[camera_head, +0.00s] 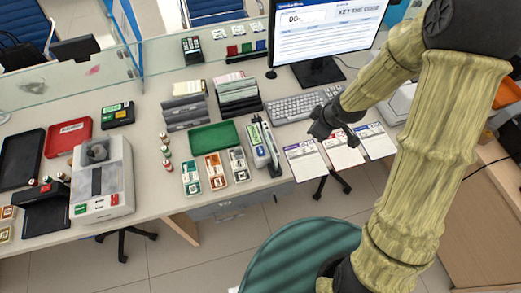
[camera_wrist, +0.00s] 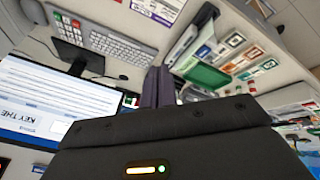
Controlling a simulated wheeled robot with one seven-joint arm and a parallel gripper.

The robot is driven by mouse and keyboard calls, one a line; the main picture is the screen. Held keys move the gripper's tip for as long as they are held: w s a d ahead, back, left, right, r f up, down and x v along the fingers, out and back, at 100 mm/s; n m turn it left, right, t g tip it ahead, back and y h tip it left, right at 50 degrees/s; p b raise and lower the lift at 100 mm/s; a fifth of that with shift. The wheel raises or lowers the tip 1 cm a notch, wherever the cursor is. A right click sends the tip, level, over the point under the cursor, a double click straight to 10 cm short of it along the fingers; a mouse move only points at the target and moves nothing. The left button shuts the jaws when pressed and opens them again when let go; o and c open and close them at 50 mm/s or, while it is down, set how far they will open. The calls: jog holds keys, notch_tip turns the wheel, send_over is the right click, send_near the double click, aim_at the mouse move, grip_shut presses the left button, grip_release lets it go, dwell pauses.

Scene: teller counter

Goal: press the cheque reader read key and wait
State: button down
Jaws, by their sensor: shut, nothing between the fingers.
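A narrow upright grey and white device with a long slot (camera_head: 263,146), which looks like the cheque reader, stands near the counter's front edge, right of the green tray. It has a small green patch on top; I cannot make out a read key. It seems to show in the wrist view too, right of the fingers (camera_wrist: 186,45). My gripper (camera_head: 319,131) is right of the device, apart from it, over the area between the keyboard and the paper forms. In the wrist view its two dark fingers (camera_wrist: 157,85) are together with nothing between them.
A keyboard (camera_head: 297,107) and monitor (camera_head: 325,35) stand behind. Three paper forms (camera_head: 343,154) lie at the front edge. A green tray (camera_head: 213,138) and banded note bundles (camera_head: 215,168) lie left of the device. A machine with green and red buttons (camera_head: 103,178) stands farther left.

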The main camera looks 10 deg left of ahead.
jog(key=w+a+f+n+y, duration=0.1)
jog(key=a+f+n+y, duration=0.3)
jog(key=a, duration=0.3)
jog(key=n+g+y, duration=0.1)
jog(key=n+y, duration=0.1)
jog(key=n, duration=0.4)
send_over(263, 151)
notch_tip(263, 151, down, 4)
jog(key=shift+m, duration=0.3)
jog(key=shift+f, duration=0.1)
notch_tip(263, 151, down, 7)
jog(key=b, duration=0.5)
jog(key=shift+d+f, duration=0.1)
jog(key=shift+f, duration=0.1)
jog(key=shift+f+b, duration=0.6)
jog(key=shift+b, duration=0.15)
jog(key=shift+f+b, duration=0.4)
jog(key=shift+b, duration=0.1)
